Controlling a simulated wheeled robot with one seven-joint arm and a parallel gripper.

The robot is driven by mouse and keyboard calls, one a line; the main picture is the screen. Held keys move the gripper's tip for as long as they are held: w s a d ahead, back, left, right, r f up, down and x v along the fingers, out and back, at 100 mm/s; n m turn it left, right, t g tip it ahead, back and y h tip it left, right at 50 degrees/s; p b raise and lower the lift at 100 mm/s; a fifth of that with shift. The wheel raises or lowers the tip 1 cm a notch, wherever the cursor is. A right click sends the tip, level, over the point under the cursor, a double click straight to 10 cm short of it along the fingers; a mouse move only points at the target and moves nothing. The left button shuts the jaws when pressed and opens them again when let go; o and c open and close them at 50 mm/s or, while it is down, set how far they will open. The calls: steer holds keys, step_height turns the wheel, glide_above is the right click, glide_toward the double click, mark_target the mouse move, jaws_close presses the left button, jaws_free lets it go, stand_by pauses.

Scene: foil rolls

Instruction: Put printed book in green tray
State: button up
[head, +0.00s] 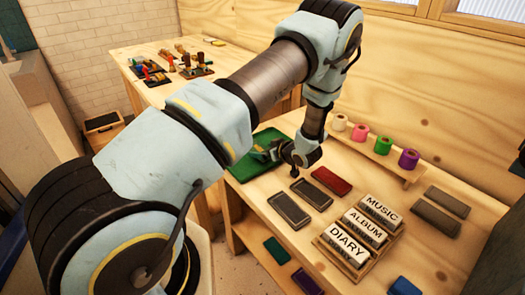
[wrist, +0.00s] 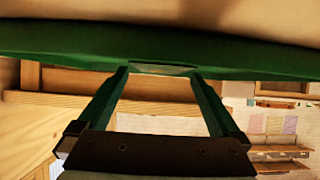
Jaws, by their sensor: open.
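Three pale blocks with large printed words, MUSIC (head: 381,209), ALBUM (head: 366,225) and DIARY (head: 347,243), stand in a wooden holder on the table; they look like the printed books. The green tray (head: 246,171) lies at the table's left end, partly hidden behind my arm. My gripper (head: 258,153) is low over the tray, its fingers turned to the left. In the wrist view my gripper (wrist: 163,82) is open with nothing seen between its fingers. A broad green edge (wrist: 250,66), apparently the tray, crosses just beyond the fingertips. No book shows in the visible part of the tray.
A red block (head: 331,181) and dark grey blocks (head: 289,210) lie between tray and holder. Coloured rolls (head: 384,144) stand on a wooden rack at the back. More grey blocks (head: 446,198) lie at the right. A second table (head: 146,57) is behind.

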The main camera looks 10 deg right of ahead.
steer(key=b+v, duration=0.2)
steer(key=v, duration=0.9)
steer(key=shift+f, duration=0.1)
steer(key=w+a+r+m+g+h, duration=0.25)
steer(key=w+a+r+h, duration=0.35)
steer(key=r, duration=0.3)
steer(key=s+a+r+m+g, duration=0.2)
steer(key=s+a+r+g, duration=0.1)
steer(key=s+a, duration=0.6)
steer(key=s+a+r+m+g, duration=0.1)
steer(key=s+a+r+g, duration=0.2)
steer(key=s+a, duration=0.6)
steer(key=a+g, duration=0.1)
steer(key=a, duration=0.2)
steer(key=shift+s+a+r+m+y, duration=0.25)
steer(key=shift+s+m+y, duration=0.05)
steer(key=shift+s+m, duration=0.05)
